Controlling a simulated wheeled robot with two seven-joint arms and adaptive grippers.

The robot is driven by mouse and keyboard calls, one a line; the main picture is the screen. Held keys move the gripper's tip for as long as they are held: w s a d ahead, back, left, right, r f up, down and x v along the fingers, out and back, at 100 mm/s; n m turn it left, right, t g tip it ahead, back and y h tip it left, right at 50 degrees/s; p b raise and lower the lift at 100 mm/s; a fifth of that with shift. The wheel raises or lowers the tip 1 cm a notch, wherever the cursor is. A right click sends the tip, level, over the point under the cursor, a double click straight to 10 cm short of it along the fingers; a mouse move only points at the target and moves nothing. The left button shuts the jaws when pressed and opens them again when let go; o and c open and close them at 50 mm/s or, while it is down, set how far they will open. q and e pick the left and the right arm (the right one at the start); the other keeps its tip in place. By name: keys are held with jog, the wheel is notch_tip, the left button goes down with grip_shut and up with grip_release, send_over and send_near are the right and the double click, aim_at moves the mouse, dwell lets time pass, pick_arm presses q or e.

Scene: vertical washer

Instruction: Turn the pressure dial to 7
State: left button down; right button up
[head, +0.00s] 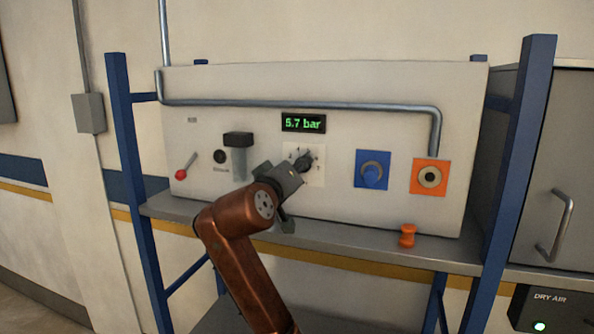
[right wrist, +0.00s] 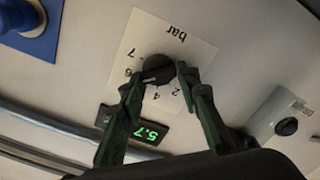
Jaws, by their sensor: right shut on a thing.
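The pressure dial is a dark round knob (head: 306,160) on a white plate, in the middle of the panel. In the right wrist view the knob (right wrist: 157,68) is seen upside down, with printed numbers including 2, 4, 6 and 7 and the word "bar". The green display (head: 303,122) above it reads 5.7 bar. My right gripper (right wrist: 158,76) is shut on the knob, one finger on each side. In the head view my wrist hides part of the plate. My left gripper is not in view.
The panel (head: 400,90) also carries a red-tipped lever (head: 182,174), a black-topped grey fitting (head: 238,150), a blue knob plate (head: 372,170) and an orange square fitting (head: 430,177). A pipe (head: 290,103) crosses above the display. A small orange piece (head: 407,236) stands on the shelf.

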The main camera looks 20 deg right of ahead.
jog(key=shift+s+d+m, duration=0.1)
jog(key=shift+d+m, duration=0.05)
jog(key=shift+m, duration=4.85)
jog(key=o, duration=1.2)
jog(key=shift+c, duration=0.2)
jog(key=v, duration=1.2)
